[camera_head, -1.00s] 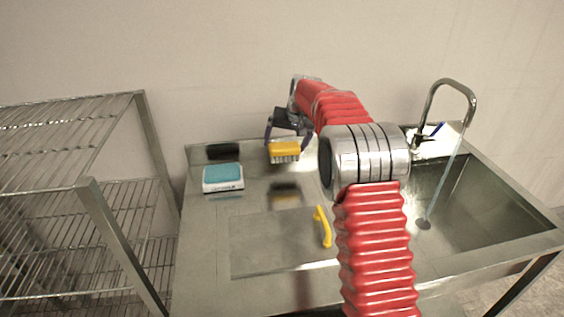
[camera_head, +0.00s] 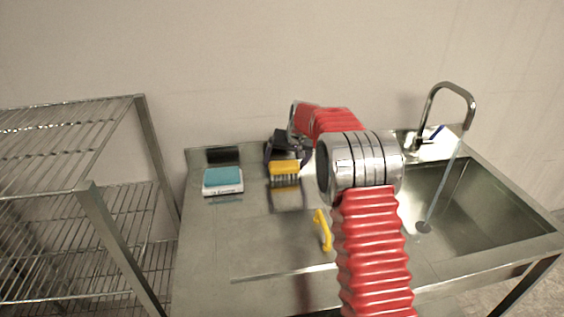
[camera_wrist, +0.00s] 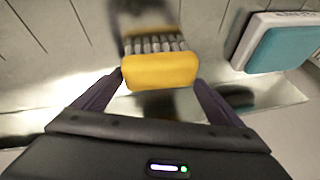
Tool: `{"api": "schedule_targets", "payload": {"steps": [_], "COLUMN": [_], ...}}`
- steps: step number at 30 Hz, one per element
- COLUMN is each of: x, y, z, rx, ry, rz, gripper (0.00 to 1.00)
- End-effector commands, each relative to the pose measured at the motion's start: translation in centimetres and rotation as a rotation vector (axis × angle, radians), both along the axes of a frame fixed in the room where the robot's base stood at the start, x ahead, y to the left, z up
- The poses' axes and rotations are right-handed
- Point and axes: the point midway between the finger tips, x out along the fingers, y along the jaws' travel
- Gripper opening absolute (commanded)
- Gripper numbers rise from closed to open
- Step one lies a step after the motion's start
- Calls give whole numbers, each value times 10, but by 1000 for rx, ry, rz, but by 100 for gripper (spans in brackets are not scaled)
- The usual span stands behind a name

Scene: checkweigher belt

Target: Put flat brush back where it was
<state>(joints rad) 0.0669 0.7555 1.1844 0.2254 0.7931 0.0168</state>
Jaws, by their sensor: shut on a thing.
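The flat brush (camera_head: 284,168) has a yellow block and pale bristles that point down. My gripper (camera_head: 286,158) is shut on the yellow block, near the back of the steel counter. In the wrist view the yellow block (camera_wrist: 160,71) sits between the two dark fingers (camera_wrist: 160,88), with its bristles toward the counter. A dark reflection lies just below the bristles, and I cannot tell whether they touch the surface.
A teal and white box-like item (camera_head: 223,180) lies to the left of the brush. A yellow handle-like item (camera_head: 323,230) lies nearer the front. The sink (camera_head: 460,200) with a running tap (camera_head: 447,88) is at right. A wire rack (camera_head: 100,190) stands at left.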

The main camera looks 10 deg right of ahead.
Motion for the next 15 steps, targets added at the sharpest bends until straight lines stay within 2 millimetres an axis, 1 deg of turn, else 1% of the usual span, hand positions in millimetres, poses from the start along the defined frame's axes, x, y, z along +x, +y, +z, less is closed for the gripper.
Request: {"api": "schedule_targets", "payload": {"steps": [4,5,8,15], "x": [0,0,0,0], "y": [0,0,0,0], "z": [0,-1,0,0], "rx": [0,0,0,0], "ry": [1,1,1,1], "rz": [0,0,0,0], "gripper": [55,93,100,100]}}
